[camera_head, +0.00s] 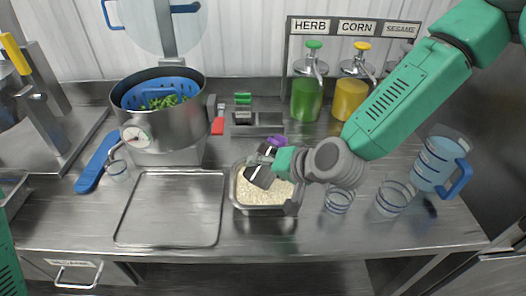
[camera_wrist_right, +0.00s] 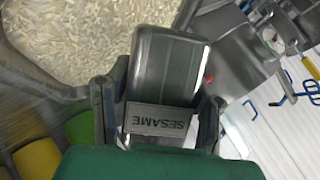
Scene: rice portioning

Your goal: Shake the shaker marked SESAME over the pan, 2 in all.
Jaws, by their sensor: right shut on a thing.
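My right gripper (camera_head: 268,161) is shut on the metal shaker marked SESAME (camera_wrist_right: 168,70). In the right wrist view the SESAME label reads upside down, and the gripper's fingers (camera_wrist_right: 160,115) sit on both sides of the shaker. In the head view the shaker (camera_head: 260,176) is a dark, tilted shape above the rear part of the rectangular metal pan (camera_head: 262,211). The pan holds pale grains, also seen beyond the shaker in the right wrist view. I cannot make out any sesame on them. My left gripper is not in view.
A pot (camera_head: 190,128) with a blue basket stands at the back left. An empty tray (camera_head: 170,242) lies left of the pan. HERB (camera_head: 306,100) and CORN (camera_head: 349,98) dispensers stand behind. Glasses (camera_head: 339,200) and a blue-handled jug (camera_head: 436,160) stand at the right.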

